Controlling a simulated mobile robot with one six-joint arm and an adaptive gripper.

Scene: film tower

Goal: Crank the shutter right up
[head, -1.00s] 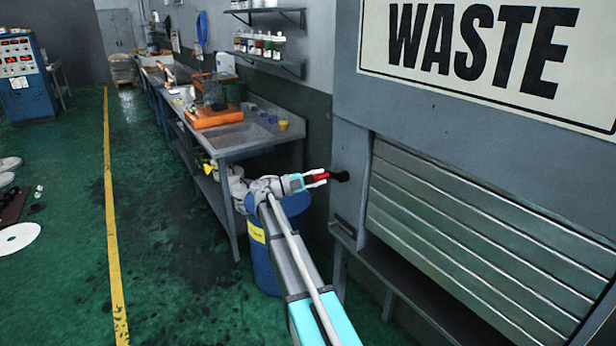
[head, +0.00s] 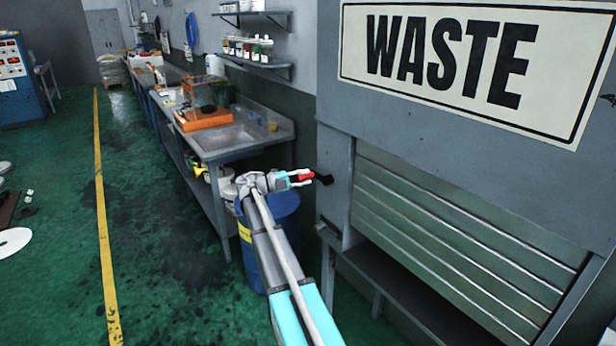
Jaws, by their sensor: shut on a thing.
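The grey slatted shutter (head: 450,235) is in the right half of the head view, below the WASTE sign. It is partly raised, with a dark gap (head: 400,275) between its bottom edge and the sill. The crank's red grip (head: 305,175) sticks out to the left of the shutter frame, and its black part (head: 323,179) is at the frame's side. My gripper (head: 300,178) is shut on the red grip, with its pale fingers around it. The fingers hide part of the grip.
A blue drum (head: 285,225) stands just behind my arm. A steel bench (head: 225,140) with a sink and an orange device (head: 203,118) runs along the wall.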

